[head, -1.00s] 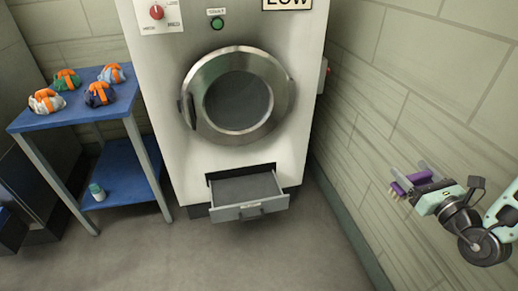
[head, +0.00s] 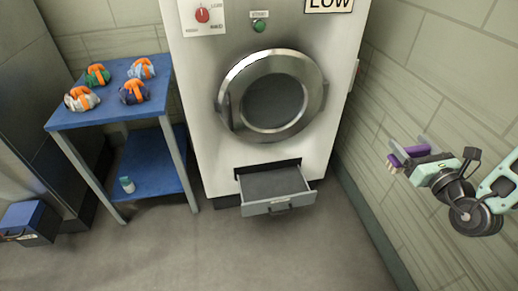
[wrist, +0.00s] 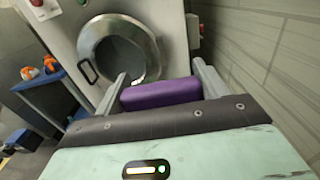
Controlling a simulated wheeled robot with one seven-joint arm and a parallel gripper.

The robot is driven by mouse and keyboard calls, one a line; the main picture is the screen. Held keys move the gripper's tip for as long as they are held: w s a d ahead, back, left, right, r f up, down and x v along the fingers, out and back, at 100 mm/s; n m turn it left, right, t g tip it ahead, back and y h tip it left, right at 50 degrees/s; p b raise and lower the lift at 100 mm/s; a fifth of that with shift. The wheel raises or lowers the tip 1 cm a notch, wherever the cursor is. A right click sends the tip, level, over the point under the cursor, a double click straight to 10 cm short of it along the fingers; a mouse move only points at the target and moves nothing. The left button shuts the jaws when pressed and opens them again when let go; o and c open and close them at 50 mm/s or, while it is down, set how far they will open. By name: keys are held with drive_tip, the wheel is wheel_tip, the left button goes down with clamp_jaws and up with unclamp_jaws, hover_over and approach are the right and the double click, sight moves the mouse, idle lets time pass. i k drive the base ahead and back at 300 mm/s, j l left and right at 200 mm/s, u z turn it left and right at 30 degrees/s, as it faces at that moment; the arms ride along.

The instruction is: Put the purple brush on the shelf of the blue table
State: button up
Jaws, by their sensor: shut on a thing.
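The purple brush (head: 408,153) with pale bristles is held in my gripper (head: 408,155) at the right of the head view, in the air near the right wall. In the wrist view the purple brush (wrist: 161,94) lies between the two grey fingers, which are shut on it. The blue table (head: 92,105) stands at the left of the head view, far from my gripper. The blue table (wrist: 50,95) also shows at the left of the wrist view.
Several sling bags (head: 133,91) with orange parts lie on the tabletop. A white machine with a round door (head: 270,97) stands in the middle, its bottom drawer (head: 277,190) pulled out. A blue box (head: 30,222) sits at far left. The floor in front is clear.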

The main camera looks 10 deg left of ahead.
sight(164, 180)
drive_tip(key=j, duration=0.5)
drive_tip(key=i+j+u, duration=0.15)
drive_tip(key=j, duration=0.35)
drive_tip(key=i+j, duration=0.1)
drive_tip(key=j, duration=0.4)
drive_tip(key=i+j+u, duration=0.1)
drive_tip(key=j, duration=0.4)
drive_tip(key=i+j+u, duration=0.1)
drive_tip(key=j, duration=0.35)
drive_tip(key=i+j, duration=0.15)
drive_tip(key=j, duration=0.35)
drive_tip(key=i+j+u, duration=0.1)
drive_tip(key=j, duration=0.4)
drive_tip(key=i+j+u, duration=0.1)
drive_tip(key=j, duration=0.35)
drive_tip(key=i, duration=0.05)
